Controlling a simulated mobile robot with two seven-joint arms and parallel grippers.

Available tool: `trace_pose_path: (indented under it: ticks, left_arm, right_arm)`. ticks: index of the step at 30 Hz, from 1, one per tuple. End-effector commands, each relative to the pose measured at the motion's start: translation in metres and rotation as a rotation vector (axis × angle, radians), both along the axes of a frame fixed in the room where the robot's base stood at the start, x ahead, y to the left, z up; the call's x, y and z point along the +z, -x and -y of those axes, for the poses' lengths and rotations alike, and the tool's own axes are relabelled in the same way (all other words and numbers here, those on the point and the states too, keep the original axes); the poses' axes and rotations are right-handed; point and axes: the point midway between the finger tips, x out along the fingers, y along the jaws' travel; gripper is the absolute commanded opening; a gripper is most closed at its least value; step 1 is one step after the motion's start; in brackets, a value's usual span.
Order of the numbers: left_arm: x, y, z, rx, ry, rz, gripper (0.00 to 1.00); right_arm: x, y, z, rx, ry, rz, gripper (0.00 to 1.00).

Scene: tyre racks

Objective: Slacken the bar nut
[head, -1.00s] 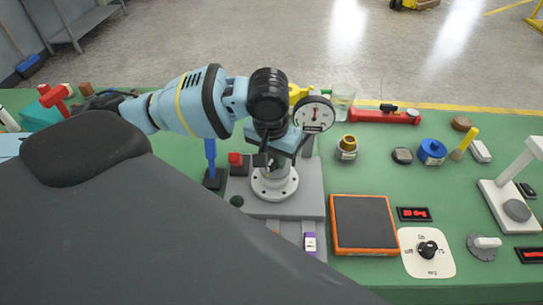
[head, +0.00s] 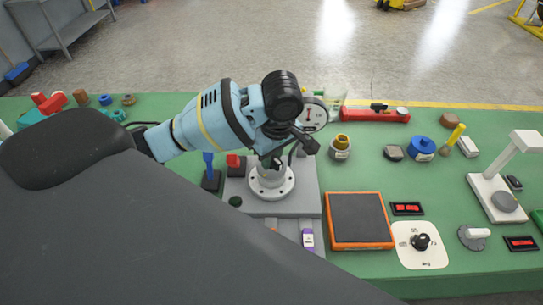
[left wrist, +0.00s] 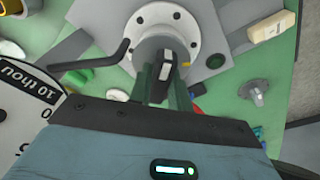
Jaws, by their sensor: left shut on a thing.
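My left gripper (head: 273,160) reaches in from the left with its fingers pointing down over a round grey post with a pale bolted flange (head: 270,188). In the left wrist view the fingers (left wrist: 163,84) are shut on a small dark piece with pale stripes at the post's top, which looks like the bar nut (left wrist: 168,68). The fingers and wrist hide much of it. A bent black rod (left wrist: 100,65) runs to the left of the post in the left wrist view; I cannot tell whether it joins the nut. My right gripper is not in view.
A dial gauge (head: 314,114) stands close behind the gripper. A blue-handled tool (head: 209,165) and a red block (head: 233,161) are left of the flange. An orange-edged dark pad (head: 359,219) and a knob plate (head: 420,243) lie to the right. Several small parts fill the back right.

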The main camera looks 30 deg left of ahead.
Motion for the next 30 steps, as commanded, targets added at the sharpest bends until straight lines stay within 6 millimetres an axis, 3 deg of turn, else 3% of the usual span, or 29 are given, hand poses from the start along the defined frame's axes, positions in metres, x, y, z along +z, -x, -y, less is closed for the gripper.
trace_pose_path:
  ticks: [13, 14, 19, 30]
  left_arm:
    - [-0.0004, -0.0002, -0.0009, 0.486, -0.003, 0.000, 0.00]
    - [-0.0006, 0.0001, -0.0007, 0.479, -0.002, -0.001, 0.23]
    - [-0.0005, 0.0002, -0.0005, 0.474, -0.001, -0.001, 0.45]
    - [0.0023, -0.0005, 0.0002, 0.471, 0.000, 0.002, 0.45]
  right_arm:
    - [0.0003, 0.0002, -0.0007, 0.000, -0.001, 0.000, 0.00]
    - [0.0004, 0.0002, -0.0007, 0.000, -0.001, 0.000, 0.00]
    - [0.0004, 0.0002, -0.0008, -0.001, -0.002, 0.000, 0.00]
    - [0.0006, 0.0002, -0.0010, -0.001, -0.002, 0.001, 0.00]
